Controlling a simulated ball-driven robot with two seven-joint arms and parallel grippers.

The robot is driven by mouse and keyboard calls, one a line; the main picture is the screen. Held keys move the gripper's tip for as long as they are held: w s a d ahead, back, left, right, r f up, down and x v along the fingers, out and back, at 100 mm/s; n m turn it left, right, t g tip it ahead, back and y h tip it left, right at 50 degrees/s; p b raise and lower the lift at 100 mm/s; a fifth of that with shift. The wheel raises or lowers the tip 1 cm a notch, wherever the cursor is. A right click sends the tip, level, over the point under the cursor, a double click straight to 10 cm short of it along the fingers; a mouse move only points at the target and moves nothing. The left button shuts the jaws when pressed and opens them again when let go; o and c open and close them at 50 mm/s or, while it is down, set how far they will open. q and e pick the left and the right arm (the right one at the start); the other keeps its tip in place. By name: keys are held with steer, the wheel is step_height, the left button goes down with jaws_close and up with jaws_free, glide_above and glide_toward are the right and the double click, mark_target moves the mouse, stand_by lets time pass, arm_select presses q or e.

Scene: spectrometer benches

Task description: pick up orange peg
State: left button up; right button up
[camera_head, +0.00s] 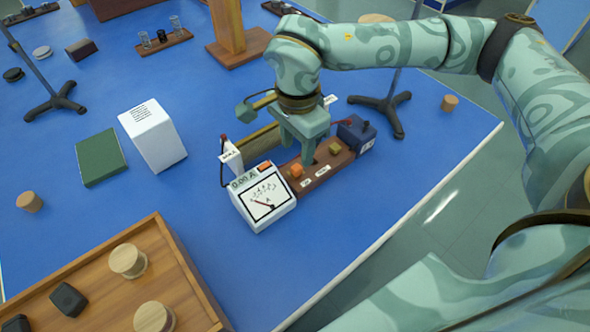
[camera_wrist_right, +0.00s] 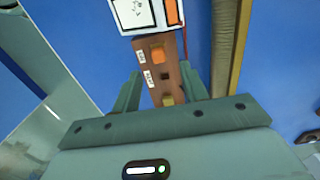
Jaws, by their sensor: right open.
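The orange peg (camera_head: 296,170) stands in a brown wooden board (camera_head: 322,171), near the end beside the white meter. It also shows in the right wrist view (camera_wrist_right: 157,53), ahead of the fingers. A yellowish peg (camera_head: 335,148) sits at the other end of the board, with a dark hole between the two in the right wrist view. My right gripper (camera_head: 308,153) is open and empty, pointing down above the board. In the right wrist view its fingers (camera_wrist_right: 159,82) straddle the board, nearer the yellowish peg (camera_wrist_right: 168,100) than the orange one. My left gripper is out of view.
A white meter (camera_head: 263,204) stands against the board's near end and a dark blue box (camera_head: 357,135) at its far end. A wooden bar (camera_head: 258,138) lies behind. A white block (camera_head: 152,136) and wooden tray (camera_head: 178,262) stand left. Blue table is clear in front.

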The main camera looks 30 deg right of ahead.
mark_target(297, 166)
step_height(297, 166, down, 5)
steer(key=shift+f+b, duration=0.15)
steer(key=shift+b, duration=1)
steer(key=shift+s, duration=0.1)
steer(key=shift+c, duration=0.6)
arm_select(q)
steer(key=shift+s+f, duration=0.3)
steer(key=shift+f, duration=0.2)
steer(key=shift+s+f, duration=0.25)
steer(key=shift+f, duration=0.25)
arm_select(e)
jaws_close()
steer(key=shift+r, duration=0.25)
